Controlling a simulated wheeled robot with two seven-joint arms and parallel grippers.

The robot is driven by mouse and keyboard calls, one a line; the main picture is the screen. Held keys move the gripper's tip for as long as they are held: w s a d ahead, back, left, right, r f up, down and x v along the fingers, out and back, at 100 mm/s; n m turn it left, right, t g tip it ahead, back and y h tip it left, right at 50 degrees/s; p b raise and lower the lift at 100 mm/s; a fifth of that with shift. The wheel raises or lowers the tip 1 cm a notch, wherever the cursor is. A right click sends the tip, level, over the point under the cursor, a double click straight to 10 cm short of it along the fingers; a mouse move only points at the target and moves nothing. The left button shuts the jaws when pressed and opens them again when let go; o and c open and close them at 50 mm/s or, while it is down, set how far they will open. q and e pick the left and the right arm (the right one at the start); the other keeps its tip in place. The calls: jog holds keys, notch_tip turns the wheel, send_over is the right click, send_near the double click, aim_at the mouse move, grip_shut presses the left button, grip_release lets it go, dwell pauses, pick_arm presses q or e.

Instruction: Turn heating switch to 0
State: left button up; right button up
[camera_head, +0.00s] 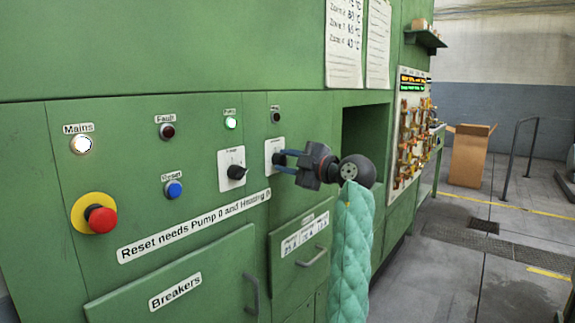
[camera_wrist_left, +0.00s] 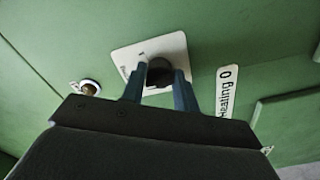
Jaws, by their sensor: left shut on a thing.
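The heating switch (camera_wrist_left: 160,72) is a black rotary knob on a white plate (camera_wrist_left: 122,56) in the green panel. In the head view its plate (camera_head: 275,146) is partly covered by my left gripper (camera_head: 282,160). In the left wrist view the blue fingers of my left gripper (camera_wrist_left: 160,88) stand on both sides of the knob and are shut on it. The knob's pointer position is hidden between the fingers. A second black knob, the pump switch (camera_head: 237,172), sits on its own white plate to the left. My right gripper does not show.
A red emergency button (camera_head: 102,219) on yellow, a blue Reset button (camera_head: 174,189), a lit Mains lamp (camera_head: 81,144) and a dark Fault lamp (camera_head: 167,131) are to the left. A drawer with a handle (camera_head: 314,257) lies below.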

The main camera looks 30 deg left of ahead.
pick_arm(q)
jog(key=shift+f, duration=0.15)
jog(key=o, duration=1)
jog(key=shift+c, duration=0.2)
jog(key=d, duration=0.7)
jog(key=shift+s+d, duration=0.35)
jog(key=shift+d, duration=0.05)
